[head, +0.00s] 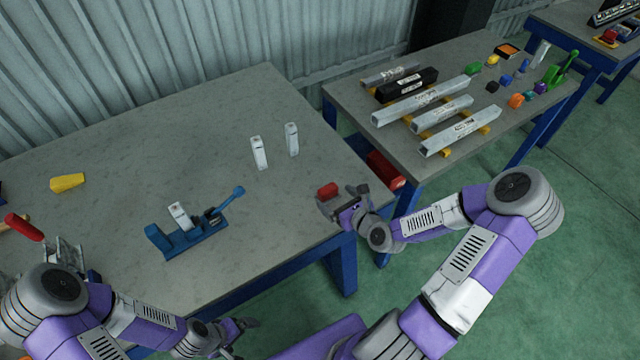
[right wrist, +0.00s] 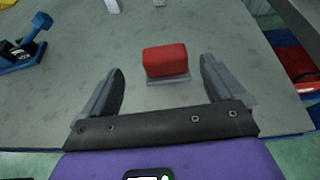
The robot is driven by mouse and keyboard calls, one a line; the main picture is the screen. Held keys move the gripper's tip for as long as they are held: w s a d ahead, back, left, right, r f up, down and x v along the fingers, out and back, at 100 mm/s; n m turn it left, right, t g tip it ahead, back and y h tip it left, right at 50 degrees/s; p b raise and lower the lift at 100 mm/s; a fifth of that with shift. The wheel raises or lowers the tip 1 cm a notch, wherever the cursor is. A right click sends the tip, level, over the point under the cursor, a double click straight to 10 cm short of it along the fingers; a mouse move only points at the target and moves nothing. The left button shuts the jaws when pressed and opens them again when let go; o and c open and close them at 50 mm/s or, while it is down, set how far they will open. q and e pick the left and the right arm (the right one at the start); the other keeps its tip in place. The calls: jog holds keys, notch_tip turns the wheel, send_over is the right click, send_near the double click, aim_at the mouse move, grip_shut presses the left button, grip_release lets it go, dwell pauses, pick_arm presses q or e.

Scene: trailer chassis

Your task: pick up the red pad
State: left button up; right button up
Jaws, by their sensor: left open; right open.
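The red pad (head: 328,190) lies near the right front corner of the grey table. In the right wrist view the red pad (right wrist: 165,60) sits on a thin grey base on the tabletop, ahead of the fingers and between their lines. My right gripper (head: 340,203) is open and empty, close to the pad on its near side; its two fingers (right wrist: 163,85) show apart in the right wrist view. My left gripper (head: 240,338) is low at the front edge of the picture, away from the pad, with its fingers partly hidden.
A blue clamp fixture (head: 195,238) holding a white block stands left of the pad. Two upright white blocks (head: 259,152) stand further back. A yellow object (head: 67,182) lies at left. A second table (head: 350,98) with metal bars is at right.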

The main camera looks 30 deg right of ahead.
aim_at(331, 193)
jog(key=shift+w+d, duration=0.1)
jog(key=shift+w, duration=0.25)
jog(key=b+x, duration=0.1)
jog(key=x, duration=0.3)
jog(key=f+b+x, duration=0.1)
jog(key=x, duration=0.1)
jog(key=shift+s+d+b, duration=0.2)
jog(key=shift+s+b, duration=0.05)
jog(key=shift+b, duration=0.1)
jog(key=shift+w+f, duration=0.1)
jog(key=shift+w, duration=0.2)
jog(key=shift+c, duration=0.3)
jog(key=c, duration=1)
